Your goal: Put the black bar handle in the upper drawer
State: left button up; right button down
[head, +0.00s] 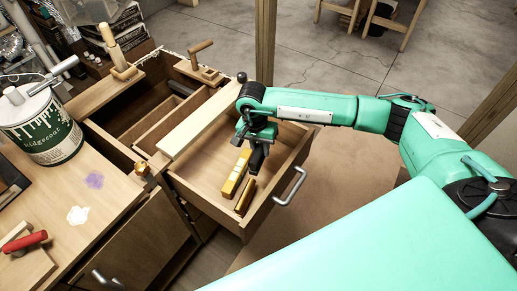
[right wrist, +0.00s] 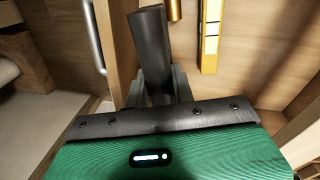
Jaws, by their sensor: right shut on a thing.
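The upper drawer (head: 207,203) is pulled open, and a grey bar handle is on its front. My right gripper (head: 260,143) is over the inside of this drawer, pointing down. It is shut on the black bar handle (right wrist: 149,45), which sticks out beyond the fingers in the right wrist view (right wrist: 157,88). In the head view the black bar handle (head: 256,160) shows only as a small dark piece below the gripper. I cannot tell whether it touches the drawer floor. My left gripper is not in view.
A yellow spirit level (head: 235,173) and a brass cylinder (head: 245,197) lie in the drawer close to the gripper. A paint can (head: 42,127) and a red-handled tool (head: 27,241) are on the bench at left.

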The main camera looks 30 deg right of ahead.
aim_at(269, 172)
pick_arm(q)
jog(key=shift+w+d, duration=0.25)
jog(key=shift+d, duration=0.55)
pick_arm(e)
jog(key=w+d+f+m, duration=0.1)
jog(key=d+f+m, duration=0.3)
jog(key=f, duration=0.3)
jog(key=shift+w+d+f+m+y, duration=0.3)
jog(key=shift+w+d+f+m, duration=0.1)
jog(key=shift+m, duration=0.2)
notch_tip(269, 172, down, 3)
jog(key=b, duration=0.3)
jog(key=shift+r, duration=0.2)
notch_tip(269, 172, down, 3)
jog(key=b, duration=0.2)
jog(key=shift+r+b, duration=0.15)
jog(key=shift+b, duration=0.2)
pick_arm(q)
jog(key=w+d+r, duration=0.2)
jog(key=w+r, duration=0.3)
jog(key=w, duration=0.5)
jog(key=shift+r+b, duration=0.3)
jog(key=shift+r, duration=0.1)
pick_arm(e)
jog(key=shift+f, duration=0.3)
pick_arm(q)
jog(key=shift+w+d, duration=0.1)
